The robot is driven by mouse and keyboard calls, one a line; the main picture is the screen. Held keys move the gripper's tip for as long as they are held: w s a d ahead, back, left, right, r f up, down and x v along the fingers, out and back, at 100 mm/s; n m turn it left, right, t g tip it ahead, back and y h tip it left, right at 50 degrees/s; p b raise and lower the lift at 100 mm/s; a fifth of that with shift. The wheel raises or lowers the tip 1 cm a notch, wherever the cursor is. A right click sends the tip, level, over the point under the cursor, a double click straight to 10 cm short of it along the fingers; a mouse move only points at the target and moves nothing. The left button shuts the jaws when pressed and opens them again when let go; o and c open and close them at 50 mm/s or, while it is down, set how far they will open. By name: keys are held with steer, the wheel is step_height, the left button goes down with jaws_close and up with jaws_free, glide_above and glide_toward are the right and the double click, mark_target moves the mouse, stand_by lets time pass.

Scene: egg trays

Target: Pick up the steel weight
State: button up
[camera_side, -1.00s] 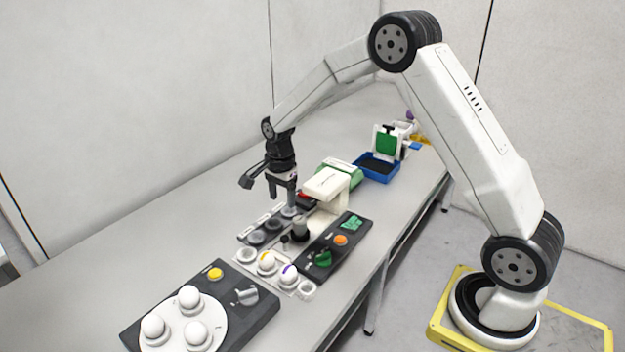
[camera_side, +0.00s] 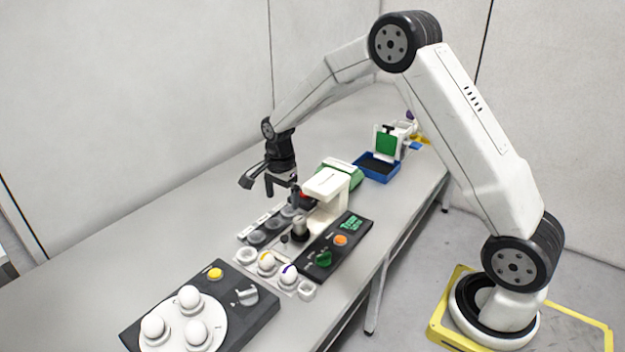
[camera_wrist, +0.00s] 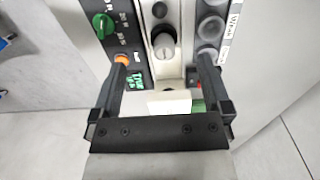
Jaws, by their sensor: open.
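A grey metallic cylinder (camera_side: 299,226), which looks like the steel weight, stands upright on a dark round base beneath the instrument's white head (camera_side: 326,184). It also shows in the wrist view (camera_wrist: 164,46), at the top middle, beyond the fingertips. My gripper (camera_side: 282,188) is above and behind it, to the left of the white head. In the wrist view my gripper (camera_wrist: 162,70) has its two fingers wide apart, with nothing held between them. The fingers are apart from the cylinder.
A dark strip with several round grey discs (camera_wrist: 207,52) lies beside the cylinder. A dark panel (camera_side: 334,245) has a green knob and an orange button. Egg cups with marked eggs (camera_side: 267,262) and a black egg panel (camera_side: 225,335) are nearer. A blue tray (camera_side: 362,168) is behind.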

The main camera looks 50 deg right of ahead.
glide_above(299, 219)
steer(key=f, duration=0.5)
steer(key=shift+s+d, duration=0.2)
steer(key=shift+d, duration=0.05)
steer(key=shift+f, duration=1.25)
steer(key=shift+f, duration=0.1)
steer(key=shift+w+a+f, duration=0.1)
steer(key=shift+f, duration=1.15)
steer(key=shift+w+a+f, duration=0.1)
steer(key=shift+f, duration=1.15)
